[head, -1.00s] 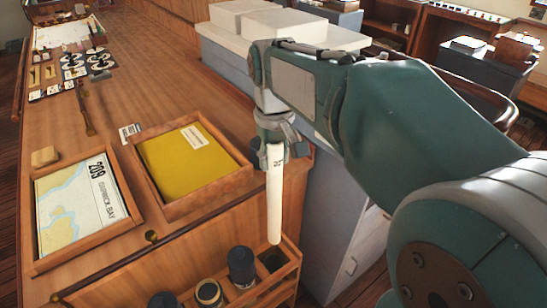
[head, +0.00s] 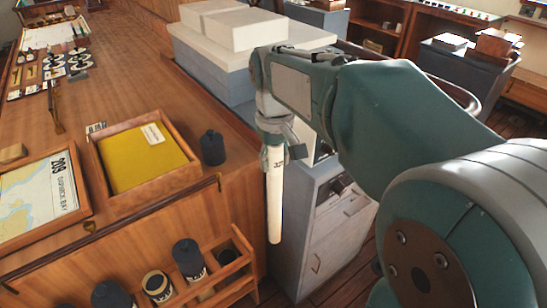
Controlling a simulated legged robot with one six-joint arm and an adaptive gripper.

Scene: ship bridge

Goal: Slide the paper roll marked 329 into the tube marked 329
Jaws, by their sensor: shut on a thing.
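A white paper roll (head: 274,205) hangs nearly upright from my gripper (head: 274,158), which is shut on its upper end. Dark print on the roll is too small to read for certain. A wooden rack (head: 240,238) at the desk's front holds several dark tubes. One tube (head: 188,258) is capped, one to its left (head: 157,284) has a pale ring at its top, and another dark tube (head: 110,295) is cut by the lower edge. No tube mark is readable. The roll's lower end is in the air, to the right of the rack in the picture.
A dark capped object (head: 213,147) stands on the desk beside a wooden tray (head: 187,173) with a yellow folder. A framed chart (head: 35,205) lies left. A grey cabinet (head: 328,235) stands behind the roll. White boxes (head: 232,28) are behind my arm.

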